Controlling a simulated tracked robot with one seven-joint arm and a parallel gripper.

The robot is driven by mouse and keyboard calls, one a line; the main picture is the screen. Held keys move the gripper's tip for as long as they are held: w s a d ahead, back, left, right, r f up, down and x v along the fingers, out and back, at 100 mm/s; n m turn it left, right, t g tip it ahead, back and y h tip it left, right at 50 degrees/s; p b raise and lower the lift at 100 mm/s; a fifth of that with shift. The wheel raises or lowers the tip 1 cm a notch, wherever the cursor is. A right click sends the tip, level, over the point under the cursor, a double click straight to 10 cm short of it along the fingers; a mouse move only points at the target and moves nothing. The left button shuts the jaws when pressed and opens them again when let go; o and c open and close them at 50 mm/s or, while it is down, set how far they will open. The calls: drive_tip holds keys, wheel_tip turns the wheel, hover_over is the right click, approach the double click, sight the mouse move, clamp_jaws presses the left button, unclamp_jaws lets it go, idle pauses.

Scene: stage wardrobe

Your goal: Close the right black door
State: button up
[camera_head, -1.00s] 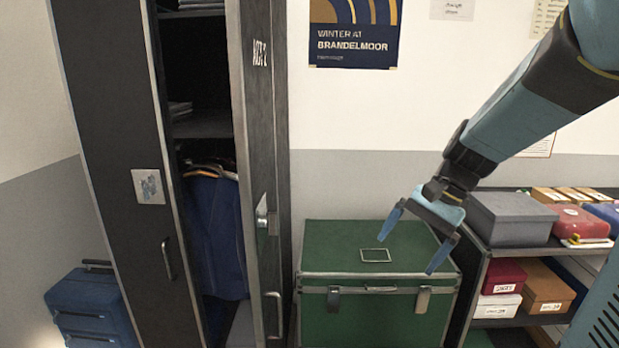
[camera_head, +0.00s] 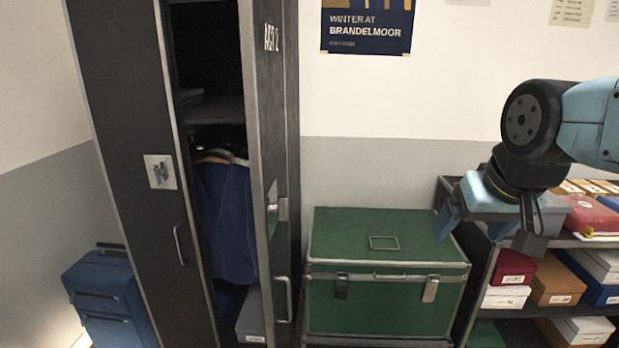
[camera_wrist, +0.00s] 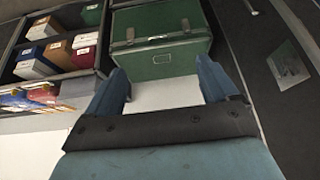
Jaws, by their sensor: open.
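The black wardrobe stands at the left of the head view. Its right black door (camera_head: 262,110), marked "ACT 2" with a metal handle, is swung open toward me and seen nearly edge-on.
A green trunk (camera_head: 380,315) stands right of the wardrobe against the wall. A low shelf (camera_head: 485,275) with several boxes is at the right. A blue suitcase (camera_head: 108,300) stands on the left.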

drive_tip(key=shift+w+a+f+g+y, duration=0.1)
drive_tip(key=shift+w+a+g+y, duration=0.15)
drive_tip(key=shift+w, duration=0.25)
drive_tip(key=shift+w+a+f+g+y, duration=0.1)
drive_tip(key=shift+w+a+g+y, duration=0.05)
drive_tip(key=shift+w+y, duration=0.3)
drive_tip(key=c, duration=0.3)
drive_tip(key=w+a+f+g+y, duration=0.1)
drive_tip(key=w+a+y, duration=0.1)
drive_tip(key=w+a, duration=0.3)
drive_tip(key=w+a+f+g+y, duration=0.1)
drive_tip(key=w+a+y, duration=0.2)
drive_tip(key=w+a, duration=0.2)
drive_tip(key=w+a+f+g+y, duration=0.2)
drive_tip(key=w+a, duration=0.4)
drive_tip(key=a, duration=0.3)
drive_tip(key=shift+a+m+y, duration=0.15)
drive_tip(key=shift+m+y, duration=0.15)
drive_tip(key=shift+y, duration=0.1)
clamp_jaws()
approach(269, 231)
wheel_tip(269, 231, down, 4)
drive_tip(key=a, duration=0.3)
drive_tip(key=shift+w+a, duration=0.25)
drive_tip(key=shift+a, duration=0.4)
